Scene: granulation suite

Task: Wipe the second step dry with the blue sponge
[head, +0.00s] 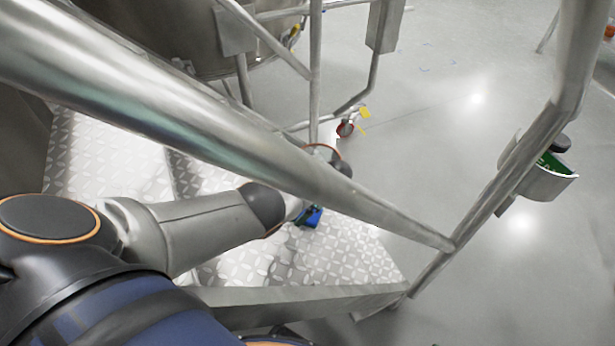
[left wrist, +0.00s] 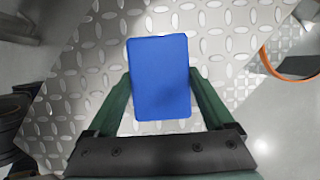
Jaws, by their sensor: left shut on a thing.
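The blue sponge (left wrist: 160,78) is between the two green fingers of my left gripper (left wrist: 160,100) in the left wrist view, and the gripper is shut on it. In the head view the sponge (head: 312,216) shows as a small blue patch under my left wrist, partly hidden by the arm. It is over a metal tread-plate step (head: 335,250) with a raised diamond pattern. I cannot tell whether the sponge touches the plate. No water is clearly visible on the step. My right gripper is not in view.
A thick metal handrail (head: 230,140) crosses above my left arm. Another rail (head: 500,180) with a metal holder (head: 545,183) stands at right. A red caster (head: 345,128) and a large vessel (head: 170,35) are beyond. The grey floor at right is clear.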

